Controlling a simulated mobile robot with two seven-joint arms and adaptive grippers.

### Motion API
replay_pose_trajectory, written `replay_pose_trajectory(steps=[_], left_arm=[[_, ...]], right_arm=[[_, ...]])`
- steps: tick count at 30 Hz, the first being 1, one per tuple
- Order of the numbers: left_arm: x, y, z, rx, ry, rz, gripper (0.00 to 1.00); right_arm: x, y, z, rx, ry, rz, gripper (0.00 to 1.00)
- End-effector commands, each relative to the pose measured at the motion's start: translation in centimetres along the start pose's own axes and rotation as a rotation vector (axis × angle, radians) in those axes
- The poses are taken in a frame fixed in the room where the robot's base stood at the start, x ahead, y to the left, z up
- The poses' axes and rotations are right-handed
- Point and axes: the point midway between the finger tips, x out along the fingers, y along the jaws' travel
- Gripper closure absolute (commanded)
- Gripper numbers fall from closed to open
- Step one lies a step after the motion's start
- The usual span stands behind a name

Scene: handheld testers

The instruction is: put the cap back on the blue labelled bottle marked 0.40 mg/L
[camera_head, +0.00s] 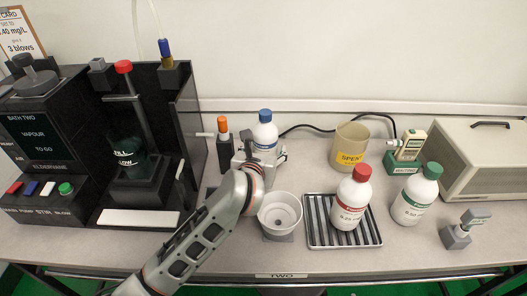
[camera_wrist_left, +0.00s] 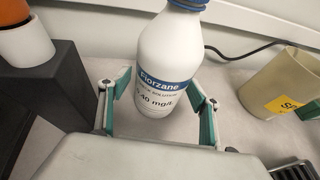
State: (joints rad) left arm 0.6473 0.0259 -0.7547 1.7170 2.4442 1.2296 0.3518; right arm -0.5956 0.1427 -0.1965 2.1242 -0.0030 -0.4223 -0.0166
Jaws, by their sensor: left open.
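In the head view the left gripper (camera_head: 252,165) partly hides the bottle's lower part. My right gripper is not in view.
A red-capped bottle (camera_head: 351,198) stands on a ribbed tray (camera_head: 317,236). A green-capped bottle (camera_head: 414,195) is further right. A white bowl (camera_head: 279,212) is close beside my left arm. An orange-topped holder (camera_head: 224,142) stands just left of the blue-labelled bottle. The beige pot (camera_head: 349,143) is behind the tray.

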Motion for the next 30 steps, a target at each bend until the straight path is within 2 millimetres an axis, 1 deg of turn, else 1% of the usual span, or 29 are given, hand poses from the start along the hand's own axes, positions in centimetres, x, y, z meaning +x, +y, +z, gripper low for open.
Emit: replay_pose_trajectory(steps=[2, 5, 11, 15, 18, 21, 24, 30], left_arm=[[-0.2, 0.1, 0.7, 0.002, -0.004, 0.001, 0.37], [-1.5, 0.0, 0.6, 0.001, -0.003, -0.001, 0.37], [-5.6, 0.0, 0.7, -0.001, -0.005, -0.001, 0.37], [-8.4, 0.0, 0.6, -0.001, -0.004, -0.001, 0.37], [-10.0, 0.0, 0.5, 0.0, -0.003, -0.001, 0.37], [-11.2, 0.0, 0.5, 0.001, -0.003, -0.001, 0.37], [-11.8, 0.0, 0.3, 0.0, 0.0, 0.0, 0.37], [-12.2, 0.0, 0.3, 0.0, -0.001, 0.001, 0.37]], right_arm=[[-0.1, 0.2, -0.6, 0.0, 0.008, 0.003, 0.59], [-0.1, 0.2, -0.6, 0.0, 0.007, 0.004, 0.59], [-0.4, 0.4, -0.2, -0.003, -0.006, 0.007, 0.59], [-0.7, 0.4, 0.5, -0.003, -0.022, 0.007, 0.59], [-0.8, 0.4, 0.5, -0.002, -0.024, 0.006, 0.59], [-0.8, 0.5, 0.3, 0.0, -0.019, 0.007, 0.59], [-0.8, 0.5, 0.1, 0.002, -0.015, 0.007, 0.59], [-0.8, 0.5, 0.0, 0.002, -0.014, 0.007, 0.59]])
